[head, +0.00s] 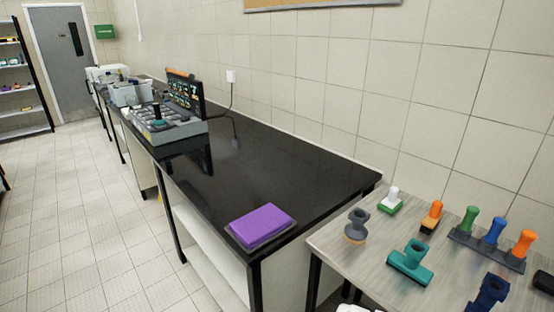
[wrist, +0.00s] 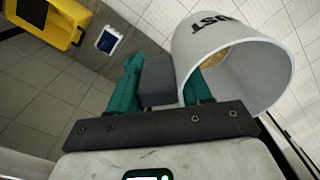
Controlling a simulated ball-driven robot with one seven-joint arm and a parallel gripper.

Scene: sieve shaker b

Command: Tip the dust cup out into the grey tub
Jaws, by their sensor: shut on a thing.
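The dust cup (wrist: 245,70) is a pale grey cup with "DUST" in dark letters on its wall. It shows large in the wrist view, its wide mouth facing the camera. Something tan shows inside it, partly hidden by a finger. My gripper (wrist: 160,82) has teal fingers shut on a dark grey block at the cup's side, which looks like its handle. The cup is held above the tiled floor. Neither the gripper nor the cup shows in the head view.
A yellow container (wrist: 66,37) stands at the wrist view's upper left, near a small blue-and-white item (wrist: 108,40). In the head view, a black bench (head: 270,165) holds a purple block (head: 262,225) and grey equipment (head: 168,128). A side table (head: 345,262) holds several stamp-like handled tools.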

